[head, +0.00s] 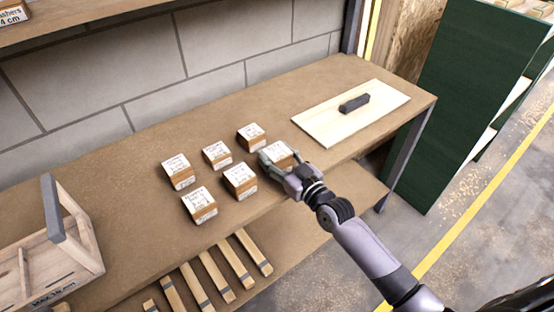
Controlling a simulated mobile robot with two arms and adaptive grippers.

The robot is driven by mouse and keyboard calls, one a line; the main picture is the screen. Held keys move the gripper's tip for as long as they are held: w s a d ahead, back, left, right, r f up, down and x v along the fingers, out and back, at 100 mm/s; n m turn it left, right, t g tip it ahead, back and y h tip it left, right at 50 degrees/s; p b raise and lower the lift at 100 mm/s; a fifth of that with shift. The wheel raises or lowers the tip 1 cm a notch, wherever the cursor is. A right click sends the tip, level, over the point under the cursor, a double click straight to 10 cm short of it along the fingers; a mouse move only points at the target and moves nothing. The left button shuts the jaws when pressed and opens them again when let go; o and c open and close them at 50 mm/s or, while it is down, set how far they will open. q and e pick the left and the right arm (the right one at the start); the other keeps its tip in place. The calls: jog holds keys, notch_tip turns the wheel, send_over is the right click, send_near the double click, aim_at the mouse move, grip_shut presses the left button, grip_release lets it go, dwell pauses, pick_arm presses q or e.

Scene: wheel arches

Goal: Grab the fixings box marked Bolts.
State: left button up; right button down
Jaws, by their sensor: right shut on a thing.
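Several small cardboard boxes with white handwritten labels stand on the brown bench (120,190). My right gripper (280,165) is shut on the rightmost front box (280,151), with its fingers around the sides. The label of this box is partly hidden and too small to read. The other boxes stand to its left: one behind it (251,137), one beside it (240,181), and others farther left (199,203), (216,154) and (178,171). I cannot read which one says Bolts. My left gripper is not in view.
A pale board (350,115) with a dark block (354,103) lies at the bench's right end. A wooden crate (80,250) with a grey handle stands at the left. Wooden slats (232,264) lie on the lower shelf. A green cabinet (470,90) stands at the right.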

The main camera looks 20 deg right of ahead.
jog(key=shift+r, duration=0.15)
jog(key=shift+r, duration=0.1)
